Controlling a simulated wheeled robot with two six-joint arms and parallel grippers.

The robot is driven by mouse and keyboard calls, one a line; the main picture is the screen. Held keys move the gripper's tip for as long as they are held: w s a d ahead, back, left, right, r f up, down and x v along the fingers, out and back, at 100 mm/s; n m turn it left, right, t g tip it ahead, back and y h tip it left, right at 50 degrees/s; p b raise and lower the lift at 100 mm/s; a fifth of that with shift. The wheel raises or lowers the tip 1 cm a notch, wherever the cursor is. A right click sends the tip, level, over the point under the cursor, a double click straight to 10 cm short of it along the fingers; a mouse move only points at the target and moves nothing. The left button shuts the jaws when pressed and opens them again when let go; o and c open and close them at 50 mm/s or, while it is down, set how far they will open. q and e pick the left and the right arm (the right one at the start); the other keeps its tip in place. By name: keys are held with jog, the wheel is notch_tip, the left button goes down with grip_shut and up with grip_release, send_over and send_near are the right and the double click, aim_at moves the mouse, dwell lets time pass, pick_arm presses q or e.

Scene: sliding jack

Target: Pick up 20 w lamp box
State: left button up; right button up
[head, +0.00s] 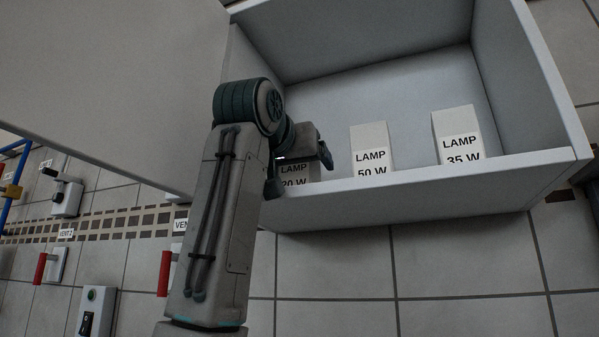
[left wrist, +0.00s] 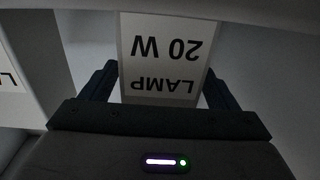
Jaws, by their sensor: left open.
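The 20 W lamp box (head: 295,177) is a small white box with a black label, at the left end of an open wall cabinet. In the head view my left gripper (head: 300,170) covers its upper part. In the left wrist view the 20 W lamp box (left wrist: 163,60) appears upside down. The left gripper's fingers (left wrist: 160,85) are open, one on each side of the box. I cannot tell whether they touch it. My right gripper is not in view.
The cabinet (head: 430,178) has a raised front lip and side walls. The 50 W lamp box (head: 371,150) and the 35 W lamp box (head: 457,136) stand to the right, with gaps between. The open cabinet door (head: 120,80) is at the left. Switches with red handles (head: 41,268) are on the tiled wall.

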pick_arm(q)
jog(key=c, duration=1.1)
jog(key=shift+c, duration=0.2)
